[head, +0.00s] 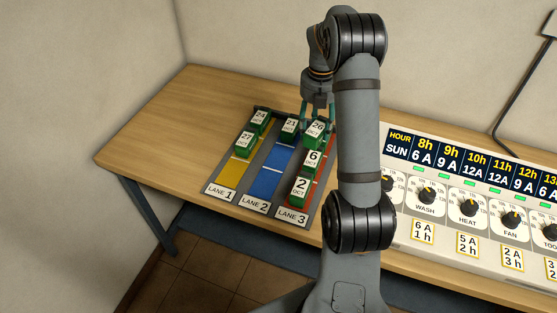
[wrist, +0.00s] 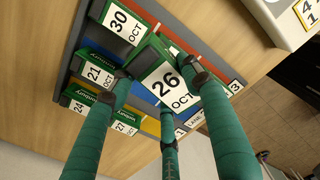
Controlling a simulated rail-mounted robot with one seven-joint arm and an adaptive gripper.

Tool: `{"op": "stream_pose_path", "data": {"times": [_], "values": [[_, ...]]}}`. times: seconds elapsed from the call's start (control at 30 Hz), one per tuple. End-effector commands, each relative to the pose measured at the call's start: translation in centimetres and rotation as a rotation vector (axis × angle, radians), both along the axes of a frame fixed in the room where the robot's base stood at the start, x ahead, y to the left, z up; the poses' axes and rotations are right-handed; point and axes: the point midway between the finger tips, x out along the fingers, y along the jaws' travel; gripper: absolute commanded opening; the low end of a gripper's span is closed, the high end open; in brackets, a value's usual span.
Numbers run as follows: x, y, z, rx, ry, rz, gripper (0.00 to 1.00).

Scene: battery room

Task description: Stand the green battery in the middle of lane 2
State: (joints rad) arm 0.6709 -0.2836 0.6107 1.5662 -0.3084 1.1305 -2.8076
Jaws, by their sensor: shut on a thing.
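My gripper (wrist: 165,95) is shut on a green battery labelled 26 OCT (wrist: 165,83), which also shows in the head view (head: 316,128). It looks closer to the wrist camera than the other batteries; its exact height above the tray is unclear. In the head view it appears over the far part of lane 3. Lane 2 (head: 268,172) is the blue middle strip, with a 21 OCT battery (head: 289,127) standing at its far end. The blue strip in front of that battery is bare. My arm hides part of the gripper in the head view.
Yellow lane 1 (head: 232,174) holds batteries 24 (head: 259,119) and 27 (head: 245,141). Red lane 3 holds batteries 6 (head: 312,160) and 2 OCT (head: 300,188). A 30 OCT battery (wrist: 127,24) stands beside the 21 one. A control panel (head: 470,205) stands right of the tray.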

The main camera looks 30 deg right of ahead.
Motion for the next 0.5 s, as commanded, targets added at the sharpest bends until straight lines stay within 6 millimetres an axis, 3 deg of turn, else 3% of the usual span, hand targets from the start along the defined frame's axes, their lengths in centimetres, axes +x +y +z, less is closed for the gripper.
{"op": "stream_pose_path", "data": {"times": [0.1, 0.3, 0.5], "values": [[-0.7, 0.6, 0.9, 0.000, -0.001, 0.077, 0.00], [-1.4, 1.3, 0.8, 0.000, -0.001, 0.178, 0.00], [0.5, 3.4, -0.8, 0.001, 0.002, 0.211, 0.00]]}}
